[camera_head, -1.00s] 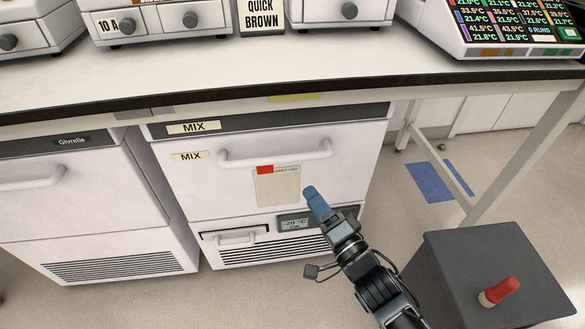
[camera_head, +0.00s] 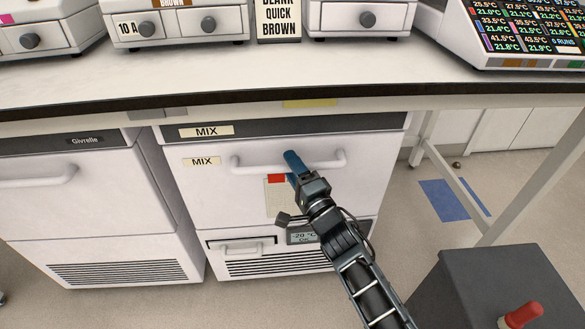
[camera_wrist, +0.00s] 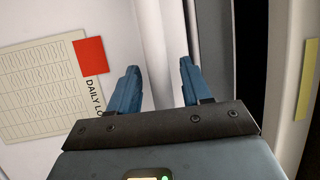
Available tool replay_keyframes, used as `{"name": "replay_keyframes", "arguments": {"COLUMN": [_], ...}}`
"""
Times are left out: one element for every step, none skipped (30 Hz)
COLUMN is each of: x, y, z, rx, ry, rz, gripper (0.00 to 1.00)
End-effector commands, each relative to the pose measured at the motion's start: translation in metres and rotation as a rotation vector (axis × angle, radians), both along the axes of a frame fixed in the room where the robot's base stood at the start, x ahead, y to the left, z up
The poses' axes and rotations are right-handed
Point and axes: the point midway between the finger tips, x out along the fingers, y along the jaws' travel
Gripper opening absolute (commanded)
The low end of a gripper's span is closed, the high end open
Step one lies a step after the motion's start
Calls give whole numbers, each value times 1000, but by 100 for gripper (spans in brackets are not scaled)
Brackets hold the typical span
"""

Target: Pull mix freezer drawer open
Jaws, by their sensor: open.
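The mix freezer (camera_head: 215,210) is a white under-bench unit with two MIX labels. Its drawer (camera_head: 225,190) looks shut, with a long white horizontal handle (camera_head: 250,167) across the upper front. My gripper (camera_head: 291,158), with blue fingers, is at the middle of this handle in the head view. In the wrist view my gripper (camera_wrist: 160,85) has its fingers spread, with a pale bar, apparently the handle (camera_wrist: 162,45), beyond and between the tips. I cannot tell whether the fingers touch it.
A second white freezer (camera_head: 75,205) stands to the left. The bench (camera_head: 250,75) with its dark edge overhangs both. A dark box (camera_head: 480,285) with a red-topped knob stands at lower right. A log sheet (camera_wrist: 45,90) with a red tag is on the drawer front.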

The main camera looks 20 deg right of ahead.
Motion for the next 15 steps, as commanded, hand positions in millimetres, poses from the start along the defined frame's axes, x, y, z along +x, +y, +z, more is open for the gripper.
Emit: {"name": "replay_keyframes", "arguments": {"x": [1,2,2,2,2,2,2,2,2,2,2,2,2,2,1], "y": [0,0,0,0,0,0,0,0,0,0,0,0,0,0,0], "z": [0,1,1,1,1,1,1,1,1,1,1,1,1,1,1], "rx": [0,0,-1,-1,-1,-1,-1,-1,-1,-1,-1,-1,-1,-1,-1], "ry": [0,0,0,0,0,0,0,0,0,0,0,0,0,0,0], "rz": [0,0,0,0,0,0,0,0,0,0,0,0,0,0,0], "gripper": [48,48,48,48,48,48,48,48,45,42,39,35,32,29,26]}}
